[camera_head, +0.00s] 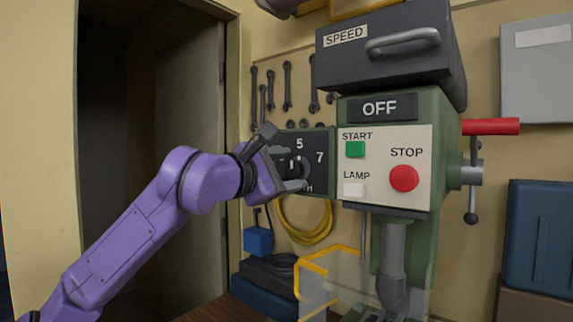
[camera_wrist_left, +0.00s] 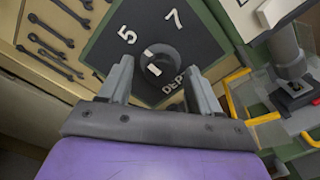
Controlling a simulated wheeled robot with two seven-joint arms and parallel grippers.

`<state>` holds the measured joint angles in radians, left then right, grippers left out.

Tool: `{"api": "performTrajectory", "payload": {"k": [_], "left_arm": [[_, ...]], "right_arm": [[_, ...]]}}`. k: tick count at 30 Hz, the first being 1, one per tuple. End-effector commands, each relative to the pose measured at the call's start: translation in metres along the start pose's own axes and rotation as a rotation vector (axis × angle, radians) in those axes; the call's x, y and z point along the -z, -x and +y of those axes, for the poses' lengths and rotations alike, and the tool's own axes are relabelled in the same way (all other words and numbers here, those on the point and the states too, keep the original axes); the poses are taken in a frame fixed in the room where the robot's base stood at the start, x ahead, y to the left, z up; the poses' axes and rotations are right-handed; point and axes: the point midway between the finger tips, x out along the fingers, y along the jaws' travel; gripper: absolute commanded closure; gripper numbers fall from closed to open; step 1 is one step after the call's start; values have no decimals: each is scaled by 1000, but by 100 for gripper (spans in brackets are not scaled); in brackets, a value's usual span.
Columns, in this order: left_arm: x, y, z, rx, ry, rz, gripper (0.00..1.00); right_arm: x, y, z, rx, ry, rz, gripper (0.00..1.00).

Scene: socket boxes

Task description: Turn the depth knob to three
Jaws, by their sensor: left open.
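The depth knob (camera_wrist_left: 164,66) is a dark round knob on a dark panel (camera_head: 317,147) at the drill press's left side. The numbers 5 and 7 and part of the DEPTH label show around it; the three is hidden in the head view. A white mark shows on the knob's face, but I cannot tell which number it points to. My left gripper (camera_head: 291,168) is open in front of the panel. In the left wrist view its two fingers (camera_wrist_left: 160,84) stand on either side of the knob's near edge; contact is not clear. My right gripper is out of view.
The green drill press carries an OFF display (camera_head: 380,107), a green START button (camera_head: 355,149), a red STOP button (camera_head: 404,178) and a LAMP switch (camera_head: 354,189). A red handle (camera_head: 490,126) sticks out right. A yellow-framed clear guard (camera_head: 328,275) stands below. Wrenches (camera_head: 287,87) hang behind.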

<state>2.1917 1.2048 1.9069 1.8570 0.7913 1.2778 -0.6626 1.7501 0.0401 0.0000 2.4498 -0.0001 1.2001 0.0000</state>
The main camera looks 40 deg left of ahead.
Motion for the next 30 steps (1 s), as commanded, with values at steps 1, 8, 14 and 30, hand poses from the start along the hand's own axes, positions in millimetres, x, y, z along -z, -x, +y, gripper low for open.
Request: {"api": "performTrajectory", "payload": {"k": [1,8,14,30], "left_arm": [[0,0,0,0,0,0,37],[0,0,0,0,0,0,66],[1,0,0,0,0,1,93],[3,1,-4,-2,233,-1,93]], "right_arm": [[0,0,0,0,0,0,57],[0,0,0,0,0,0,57],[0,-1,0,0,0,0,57],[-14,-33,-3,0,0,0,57]]}}
